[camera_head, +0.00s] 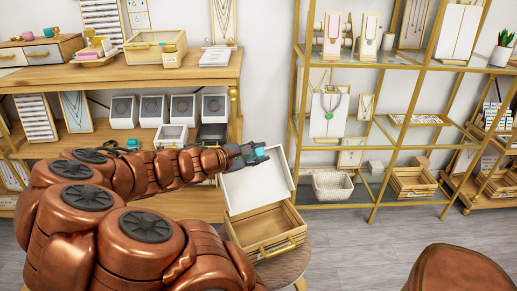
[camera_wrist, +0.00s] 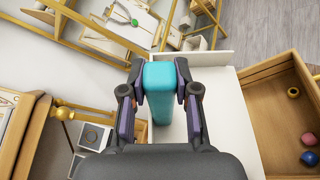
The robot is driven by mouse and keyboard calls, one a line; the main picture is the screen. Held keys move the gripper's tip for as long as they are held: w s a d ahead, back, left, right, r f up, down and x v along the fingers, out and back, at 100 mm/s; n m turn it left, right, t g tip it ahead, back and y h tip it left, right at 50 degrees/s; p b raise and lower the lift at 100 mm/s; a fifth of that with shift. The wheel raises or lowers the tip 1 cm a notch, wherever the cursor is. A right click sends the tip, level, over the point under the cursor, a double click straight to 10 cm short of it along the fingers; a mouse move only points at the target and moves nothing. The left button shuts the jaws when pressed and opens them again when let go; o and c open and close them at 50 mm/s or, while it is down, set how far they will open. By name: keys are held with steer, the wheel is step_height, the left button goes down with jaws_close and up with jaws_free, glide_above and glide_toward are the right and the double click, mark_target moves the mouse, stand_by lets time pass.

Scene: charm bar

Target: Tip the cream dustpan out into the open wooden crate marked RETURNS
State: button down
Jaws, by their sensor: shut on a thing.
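My gripper (camera_head: 258,152) is shut on the teal handle (camera_wrist: 160,85) of the cream dustpan. The dustpan's pale pan (camera_head: 258,186) is steeply tilted, with its lower edge at the back of an open wooden crate (camera_head: 285,243). I cannot tell whether pan and crate touch. In the wrist view the pan (camera_wrist: 231,115) lies beyond the handle, and the crate (camera_wrist: 262,100) is at the right. A pink ball (camera_wrist: 308,138), a blue ball (camera_wrist: 309,158) and an olive ball (camera_wrist: 293,92) lie in the crate. No RETURNS mark is readable.
The crate stands on a round wooden table (camera_head: 296,268). A wooden display shelf (camera_head: 75,76) with jewellery boxes is at the left. A gold-framed glass shelf (camera_head: 385,58) stands behind at the right. A brown rounded seat (camera_head: 462,272) is at the lower right. Grey floor (camera_head: 365,250) lies clear between.

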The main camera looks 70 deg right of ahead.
steer(key=shift+r+n+g+y+p, duration=0.55)
steer(key=shift+r+n+p, duration=0.95)
steer(key=shift+p, duration=4.65)
steer(key=shift+r+n+y+p, duration=0.25)
steer(key=shift+n+y+p, duration=0.1)
steer(key=shift+p, duration=0.7)
steer(key=shift+r+p, duration=0.15)
steer(key=shift+p, duration=0.6)
steer(key=r+n+p, duration=0.1)
steer(key=p, duration=0.3)
steer(key=shift+n+g+y, duration=0.25)
steer(key=shift+y, duration=0.05)
steer(key=shift+r+p, duration=0.25)
steer(key=shift+p, duration=1)
steer(key=shift+r+n+g+y+p, duration=0.2)
steer(key=shift+n+g+y+p, duration=0.3)
steer(key=shift+p, duration=0.7)
